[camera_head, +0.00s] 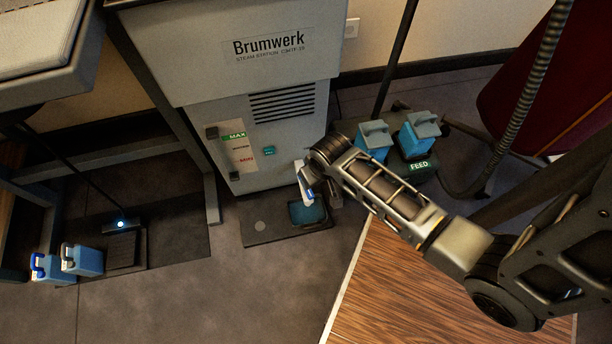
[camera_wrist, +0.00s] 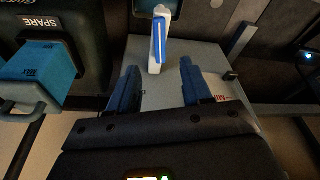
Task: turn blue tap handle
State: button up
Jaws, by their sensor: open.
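The blue tap handle (camera_wrist: 159,40) is a blue strip on a white body, ahead of my fingers in the wrist view and roughly centred between them. In the head view the white-and-blue tap (camera_head: 305,184) sticks out low at the front of the grey Brumwerk steam station (camera_head: 190,85). My gripper (camera_wrist: 160,85) is open and empty, its two blue fingers apart, with the handle beyond their tips. In the head view my gripper is close beside the tap, mostly hidden by my wrist, and I cannot tell the exact gap.
A blue container sits in a floor tray (camera_head: 262,228) below the tap. Two blue jugs (camera_head: 371,141) (camera_head: 420,134) stand on the right by a FEED label. Two more jugs (camera_head: 52,268) (camera_head: 84,260) stand at lower left. A ribbed hose (camera_head: 530,85) hangs at right.

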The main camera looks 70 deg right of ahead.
jog(key=w+d+f, duration=0.1)
jog(key=w+d+f+m+g+y+b, duration=0.1)
jog(key=w+f+g+b, duration=0.1)
jog(key=shift+w+d+f+m, duration=0.3)
jog(key=shift+w+d+f, duration=0.1)
jog(key=shift+f+y+b, duration=0.2)
jog(key=shift+y+b, duration=0.1)
notch_tip(320, 180, down, 7)
jog(key=b, duration=0.3)
jog(key=shift+f, duration=0.15)
grip_shut()
